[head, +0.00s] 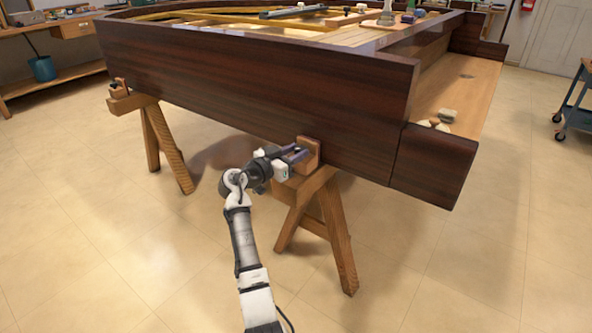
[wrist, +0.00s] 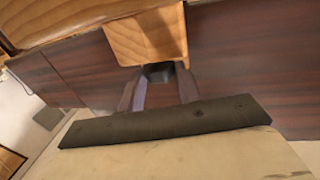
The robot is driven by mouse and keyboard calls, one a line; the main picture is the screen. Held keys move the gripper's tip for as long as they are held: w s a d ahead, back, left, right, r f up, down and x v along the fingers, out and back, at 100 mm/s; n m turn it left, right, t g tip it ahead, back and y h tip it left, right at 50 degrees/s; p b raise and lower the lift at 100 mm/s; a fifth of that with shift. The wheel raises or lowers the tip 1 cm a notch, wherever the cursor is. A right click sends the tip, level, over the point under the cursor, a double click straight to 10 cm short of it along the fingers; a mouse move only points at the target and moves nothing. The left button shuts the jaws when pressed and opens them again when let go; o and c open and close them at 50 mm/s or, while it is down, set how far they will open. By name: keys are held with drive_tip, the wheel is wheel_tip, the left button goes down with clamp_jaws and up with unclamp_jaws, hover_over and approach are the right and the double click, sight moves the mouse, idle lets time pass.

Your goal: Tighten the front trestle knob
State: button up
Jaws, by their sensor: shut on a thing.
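The front trestle (head: 335,235) stands under the near end of the dark piano case, with a wooden block (head: 309,150) upright against the case side. In the wrist view this block (wrist: 146,36) shows at the top, with the black knob (wrist: 158,72) at its edge. My gripper (head: 299,154) reaches the block from the left. In the wrist view its two purplish fingers (wrist: 160,88) stand on either side of the knob and are shut on it. The knob is hidden by the gripper in the head view.
The piano case (head: 270,95) overhangs both trestles. A second trestle (head: 160,140) stands at the far left, with its own block and dark knob. Small objects (head: 440,120) lie on the keybed ledge. A blue cart (head: 577,105) stands at right. The floor around is clear.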

drive_tip(key=g+b, duration=0.1)
drive_tip(key=m+g+h+b, duration=0.1)
drive_tip(key=m+h+b, duration=0.1)
drive_tip(key=shift+w+a+f+g+b, duration=0.2)
drive_tip(key=shift+w+f+g+b, duration=0.1)
drive_tip(key=shift+g+b, duration=0.1)
drive_tip(key=m+g+h+b, duration=0.1)
drive_tip(key=m+g+b, duration=0.1)
drive_tip(key=g, duration=0.1)
drive_tip(key=shift+w+r+m+h, duration=0.2)
drive_tip(key=shift+m+h, duration=0.1)
drive_tip(key=shift+h, duration=0.1)
drive_tip(key=shift+m+g+b, duration=0.4)
drive_tip(key=shift+g+b, duration=0.15)
drive_tip(key=shift+g, duration=0.25)
drive_tip(key=o, duration=1)
drive_tip(key=shift+r, duration=0.1)
drive_tip(key=shift+a+r+t+p, duration=0.1)
drive_tip(key=shift+t+p, duration=0.25)
drive_tip(key=shift+t, duration=0.15)
